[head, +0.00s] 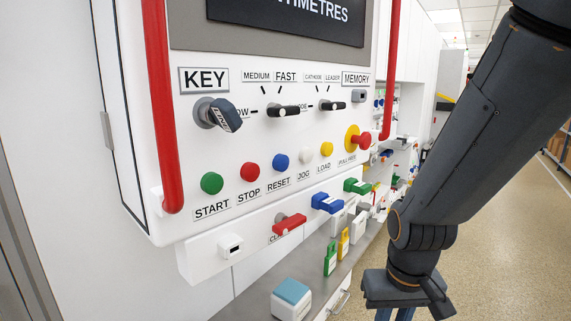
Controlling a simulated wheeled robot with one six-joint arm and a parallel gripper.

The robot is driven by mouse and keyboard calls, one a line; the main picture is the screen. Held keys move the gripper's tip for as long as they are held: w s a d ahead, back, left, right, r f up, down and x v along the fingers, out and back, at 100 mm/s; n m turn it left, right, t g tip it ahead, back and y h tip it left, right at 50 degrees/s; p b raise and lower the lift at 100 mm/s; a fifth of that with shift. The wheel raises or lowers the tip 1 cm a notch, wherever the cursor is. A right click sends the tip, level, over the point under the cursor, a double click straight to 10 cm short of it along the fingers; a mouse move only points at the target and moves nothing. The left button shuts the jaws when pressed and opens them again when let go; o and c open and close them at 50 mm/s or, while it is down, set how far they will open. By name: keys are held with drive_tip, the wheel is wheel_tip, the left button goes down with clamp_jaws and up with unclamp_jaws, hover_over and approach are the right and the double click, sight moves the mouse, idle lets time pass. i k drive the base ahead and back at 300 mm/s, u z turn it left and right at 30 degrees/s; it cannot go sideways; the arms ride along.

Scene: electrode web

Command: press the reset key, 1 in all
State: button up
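The reset key is a round blue push button (280,162) on the white control panel, above the label RESET. It sits between the red STOP button (250,172) and the white JOG button (306,155). My gripper (394,314) is at the bottom edge of the head view, to the right of and below the panel's button row, and apart from the panel. Its fingers are mostly cut off by the picture edge, so its opening and anything in it cannot be made out.
A green START button (212,183), yellow LOAD button (326,149) and red mushroom button (362,141) share the row. A red rail (162,110) stands out at left. Below, a ledge carries coloured handles. Open floor (490,240) lies right.

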sight(280, 163)
drive_tip(key=z, duration=0.8)
drive_tip(key=k, duration=1.15)
drive_tip(key=u, duration=0.25)
